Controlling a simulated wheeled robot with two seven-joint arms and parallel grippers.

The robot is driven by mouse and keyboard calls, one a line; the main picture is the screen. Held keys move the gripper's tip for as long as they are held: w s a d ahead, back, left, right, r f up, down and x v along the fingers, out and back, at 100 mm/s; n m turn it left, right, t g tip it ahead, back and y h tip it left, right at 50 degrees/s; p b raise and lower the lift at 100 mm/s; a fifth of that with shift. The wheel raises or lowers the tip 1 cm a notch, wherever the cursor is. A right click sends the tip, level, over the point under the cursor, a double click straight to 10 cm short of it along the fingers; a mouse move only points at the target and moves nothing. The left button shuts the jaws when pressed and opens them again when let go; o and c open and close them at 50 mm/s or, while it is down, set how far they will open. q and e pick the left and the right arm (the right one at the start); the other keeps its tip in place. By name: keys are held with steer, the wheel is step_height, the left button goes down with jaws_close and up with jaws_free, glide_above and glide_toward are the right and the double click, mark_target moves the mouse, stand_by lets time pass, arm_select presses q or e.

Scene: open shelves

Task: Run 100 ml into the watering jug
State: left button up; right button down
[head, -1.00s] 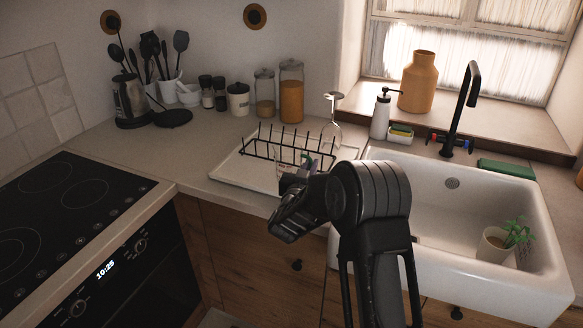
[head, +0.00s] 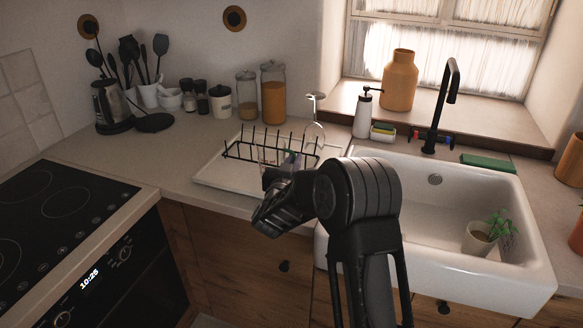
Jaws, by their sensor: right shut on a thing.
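My right gripper (head: 270,182) reaches over the counter at the front of the dish rack, mostly hidden behind its own wrist. It is shut on a small, partly clear thing (head: 290,160) with purplish and green spots; I cannot tell whether this is the watering jug. The black tap (head: 437,110) stands behind the white sink (head: 400,190), with a red and a blue mark at its base. The tap and sink are to the right of the gripper. I cannot see water running. No other watering jug can be made out. My left gripper is out of view.
The black wire rack (head: 245,152) stands on a pale drainer tray (head: 215,178); a stemmed glass (head: 316,130) hangs at its right. A potted plant (head: 478,238) tilts in the sink. A soap bottle (head: 362,115) and sponge holder (head: 383,132) stand left of the tap.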

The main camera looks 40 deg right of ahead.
step_height(320, 180, up, 8)
steer(key=shift+b, duration=0.3)
steer(key=shift+f, duration=0.1)
stand_by(0.4)
steer(key=shift+a+f, duration=0.25)
steer(key=shift+a, duration=0.1)
steer(key=a+f+n+t+y, duration=0.1)
steer(key=a+f+y, duration=0.1)
steer(key=a+f, duration=0.1)
steer(key=a+f+n+t+y, duration=0.1)
steer(key=a+f+n, duration=0.1)
steer(key=a, duration=0.4)
steer(key=a+f+n+t+y, duration=0.1)
steer(key=a+f+t+y, duration=0.1)
steer(key=a+f, duration=0.1)
steer(key=shift+w+a+f+n+y, duration=0.15)
steer(key=shift+a+f, duration=0.05)
steer(key=shift+a, duration=0.2)
steer(key=shift+w+a+f+n+y, duration=0.15)
steer(key=shift+a+f, duration=0.05)
steer(key=shift+a, duration=0.2)
steer(key=s+a+f+n+t+y, duration=0.1)
steer(key=s+a+f+n+y, duration=0.1)
steer(key=a, duration=0.5)
steer(key=s+a+f+n+t+y, duration=0.1)
steer(key=s+a+f+n+y, duration=0.2)
steer(key=a+f+y, duration=0.2)
steer(key=a, duration=0.3)
steer(key=shift+a+y, duration=0.2)
steer(key=shift+y, duration=0.2)
